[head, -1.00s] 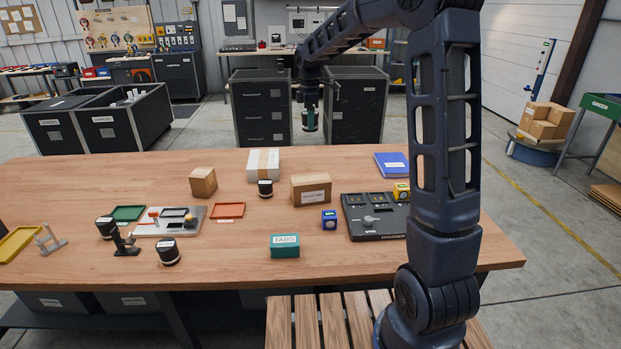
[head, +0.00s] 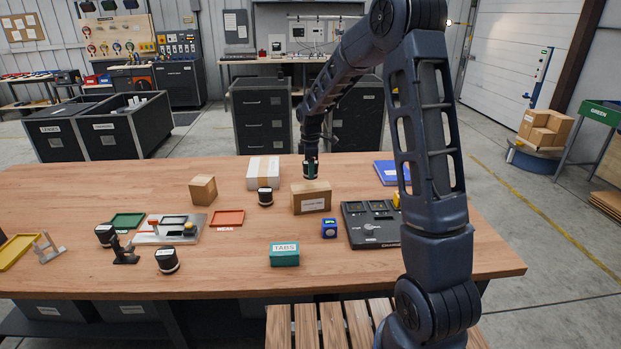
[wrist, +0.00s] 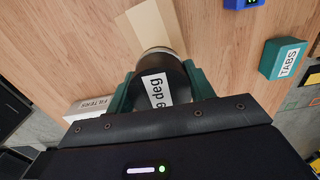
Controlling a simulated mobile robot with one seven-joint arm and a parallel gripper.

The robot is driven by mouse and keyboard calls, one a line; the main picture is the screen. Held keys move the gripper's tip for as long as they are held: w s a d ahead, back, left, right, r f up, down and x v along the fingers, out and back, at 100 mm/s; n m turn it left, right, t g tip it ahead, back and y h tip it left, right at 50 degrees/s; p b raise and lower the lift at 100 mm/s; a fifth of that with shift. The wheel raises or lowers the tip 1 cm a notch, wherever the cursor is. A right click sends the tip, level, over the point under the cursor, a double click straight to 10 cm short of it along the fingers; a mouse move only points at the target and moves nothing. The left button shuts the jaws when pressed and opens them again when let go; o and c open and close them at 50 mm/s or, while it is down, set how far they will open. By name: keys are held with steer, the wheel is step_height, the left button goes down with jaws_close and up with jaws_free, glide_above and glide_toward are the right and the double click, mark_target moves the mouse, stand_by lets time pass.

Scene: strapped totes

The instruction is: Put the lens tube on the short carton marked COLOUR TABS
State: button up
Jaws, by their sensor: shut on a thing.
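My gripper (head: 310,170) is shut on the lens tube, a dark cylinder with a white label ending in "deg" in the wrist view (wrist: 158,85). Its green fingers grip the tube from both sides. In the head view the tube shows small at the end of my arm, by the far top edge of a short brown carton (head: 311,202). This carton has a white label too small to read. I cannot tell whether the tube is above or behind the carton, or touching it. A pale tan strip shows beyond the tube in the wrist view.
A white carton (head: 263,172) stands behind, and a black tube (head: 265,197) stands left of the brown carton. A blue cube (head: 329,224) and charger (head: 372,224) lie to its right. A teal TABS box (head: 284,254) is nearer.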

steer(key=shift+f, duration=2)
steer(key=shift+f, duration=0.1)
steer(key=o, duration=1.2)
steer(key=shift+c, duration=0.2)
